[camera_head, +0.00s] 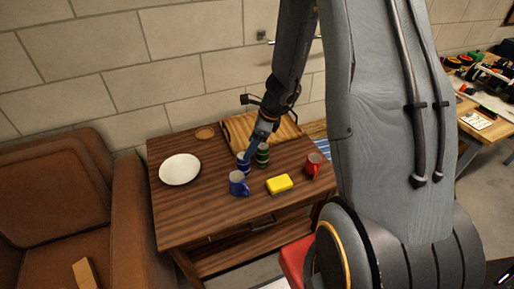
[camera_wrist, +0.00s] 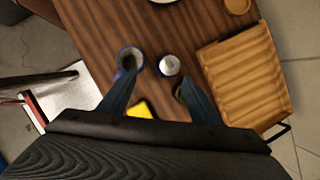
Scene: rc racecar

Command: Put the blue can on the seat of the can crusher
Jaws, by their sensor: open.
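The blue can (camera_head: 243,166) stands upright on the wooden table, just behind a blue mug (camera_head: 238,184). In the wrist view a silver-topped can (camera_wrist: 169,66), which appears to be the blue one, stands ahead of the fingers, right of the mug (camera_wrist: 129,63). My gripper (camera_head: 254,146) is low over the table by the blue can, and one finger partly overlaps it in the head view. In the wrist view my gripper (camera_wrist: 158,94) has its fingers wide apart with nothing held. I cannot make out the can crusher in either view.
A green can (camera_head: 262,155) stands close on the right, partly behind a finger in the wrist view. A yellow sponge (camera_head: 280,184), red mug (camera_head: 313,166), white plate (camera_head: 180,169), coaster (camera_head: 205,134) and wooden board (camera_head: 238,130) share the table. A brown armchair (camera_head: 120,190) is left.

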